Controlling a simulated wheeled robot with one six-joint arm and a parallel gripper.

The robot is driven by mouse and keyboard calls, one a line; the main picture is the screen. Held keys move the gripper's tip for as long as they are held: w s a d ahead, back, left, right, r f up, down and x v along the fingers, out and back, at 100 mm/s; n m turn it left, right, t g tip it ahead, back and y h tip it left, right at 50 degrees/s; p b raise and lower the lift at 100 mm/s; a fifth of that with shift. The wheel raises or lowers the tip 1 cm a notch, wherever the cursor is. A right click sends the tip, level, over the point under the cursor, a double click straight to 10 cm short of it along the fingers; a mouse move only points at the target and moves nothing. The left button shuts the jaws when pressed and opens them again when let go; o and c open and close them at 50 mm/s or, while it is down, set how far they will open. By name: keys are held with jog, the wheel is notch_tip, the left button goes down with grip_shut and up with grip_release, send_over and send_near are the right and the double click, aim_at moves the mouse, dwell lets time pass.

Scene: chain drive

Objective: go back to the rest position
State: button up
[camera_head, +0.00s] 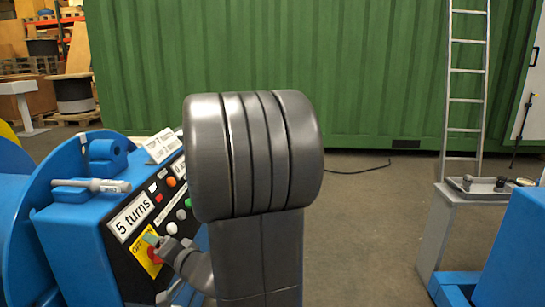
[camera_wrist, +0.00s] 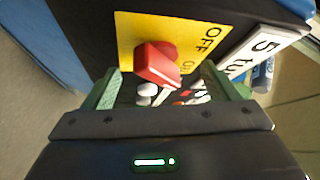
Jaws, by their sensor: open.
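My gripper (camera_wrist: 160,74) is open, with its two green-padded fingers on either side of a red rotary switch (camera_wrist: 157,64). I cannot tell whether the fingers touch the switch. The switch sits on a yellow plate (camera_wrist: 130,32) marked OFF and ON. In the head view my gripper (camera_head: 153,241) is close in front of the black control panel (camera_head: 118,250), and it partly hides the yellow plate (camera_head: 141,240). My grey arm stands large in the middle of that view and hides what is behind it.
The blue machine (camera_head: 75,240) at left carries the panel with buttons, a "5 turns" label (camera_head: 130,216) and a grey-handled tool (camera_head: 95,185) on top. At right are a ladder (camera_head: 467,90), a tray (camera_head: 485,187) on a stand and a blue block (camera_head: 515,250).

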jog(key=n+y, duration=0.1)
jog(key=n, duration=0.1)
jog(key=n+y, duration=0.2)
jog(key=n, duration=0.1)
jog(key=shift+f+g, duration=0.1)
jog(key=shift+g, duration=0.2)
jog(key=shift+d, duration=0.1)
